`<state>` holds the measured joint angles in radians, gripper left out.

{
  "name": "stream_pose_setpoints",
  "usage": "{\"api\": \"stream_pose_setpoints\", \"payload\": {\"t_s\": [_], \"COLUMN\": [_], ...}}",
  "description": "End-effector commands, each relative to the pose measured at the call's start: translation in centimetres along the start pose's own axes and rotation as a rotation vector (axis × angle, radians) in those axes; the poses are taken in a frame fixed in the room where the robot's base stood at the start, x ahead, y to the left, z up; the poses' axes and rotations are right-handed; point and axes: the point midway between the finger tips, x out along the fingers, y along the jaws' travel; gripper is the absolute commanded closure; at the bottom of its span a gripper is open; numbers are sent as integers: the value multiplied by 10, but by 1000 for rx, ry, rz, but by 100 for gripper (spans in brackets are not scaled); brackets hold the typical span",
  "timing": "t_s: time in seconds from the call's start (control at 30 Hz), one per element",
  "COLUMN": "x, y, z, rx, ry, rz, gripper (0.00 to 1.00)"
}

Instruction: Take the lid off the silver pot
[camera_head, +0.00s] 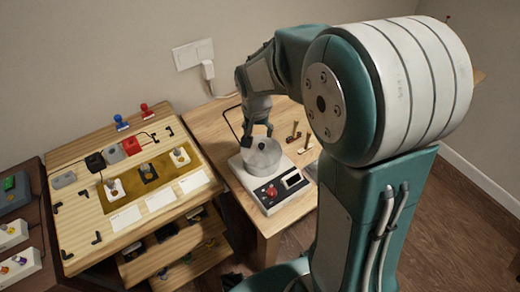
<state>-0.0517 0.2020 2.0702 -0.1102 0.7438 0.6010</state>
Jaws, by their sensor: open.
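The silver pot (262,160) stands on a white hot plate (268,200) with a red knob and a small dark display. The pot looks pale grey and rather glassy. Its lid cannot be told clearly from the pot, because my gripper covers part of its top. My gripper (258,138) points down just over the pot's top, with its fingers apart. Whether the fingers touch the lid or its knob cannot be told.
The wooden table (226,122) has small tools (294,133) right of the pot. A wall (90,60) with a plugged outlet (195,55) is close behind. My arm covers the right side.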

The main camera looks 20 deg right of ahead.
Motion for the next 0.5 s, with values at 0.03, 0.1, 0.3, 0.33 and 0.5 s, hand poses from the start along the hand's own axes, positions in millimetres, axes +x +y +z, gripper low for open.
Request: {"api": "stream_pose_setpoints", "payload": {"t_s": [0.03,0.1,0.3,0.33,0.5], "x": [8,16,33,38,64], "y": [0,1,3,3,6], "z": [0,0,2,2,3], "rx": [0,0,-1,-1,-2], "ry": [-3,-1,-2,-2,-2], "rz": [2,0,2,2,2], "gripper": [30,30,30,30,30]}}
